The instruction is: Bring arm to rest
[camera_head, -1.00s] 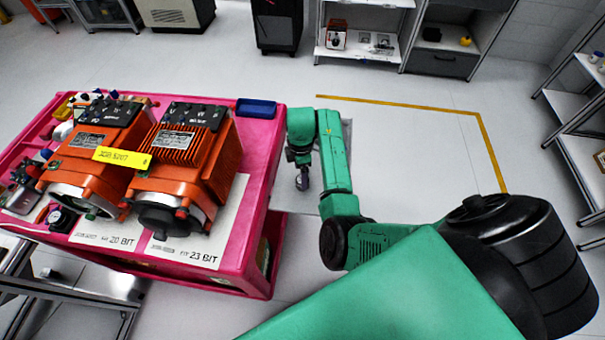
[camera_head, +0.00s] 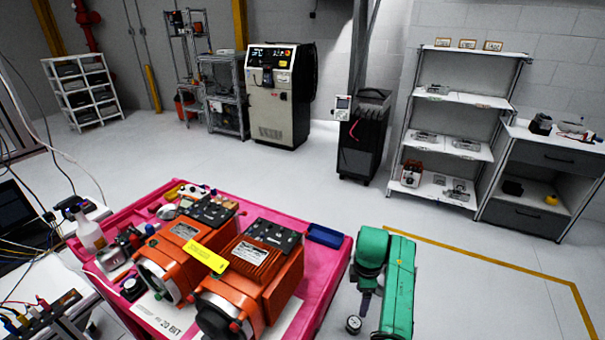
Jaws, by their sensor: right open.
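My right arm, green, comes up at the lower right of the head view, beside the pink cart (camera_head: 338,268). My right gripper (camera_head: 356,318) hangs down from its wrist, small and dark, just off the cart's right side. It is open, and I see nothing held in it. My left arm and gripper are out of view. Two orange servo motors (camera_head: 275,288) (camera_head: 190,262) lie side by side on the cart, with a yellow label (camera_head: 206,257) across them.
A blue tray (camera_head: 325,235) sits at the cart's back right corner. Free floor lies right of my arm, inside a yellow floor line (camera_head: 480,255). A white shelf (camera_head: 450,140), a dark cabinet (camera_head: 363,140) and a machine (camera_head: 280,95) stand behind. A cluttered bench is at left.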

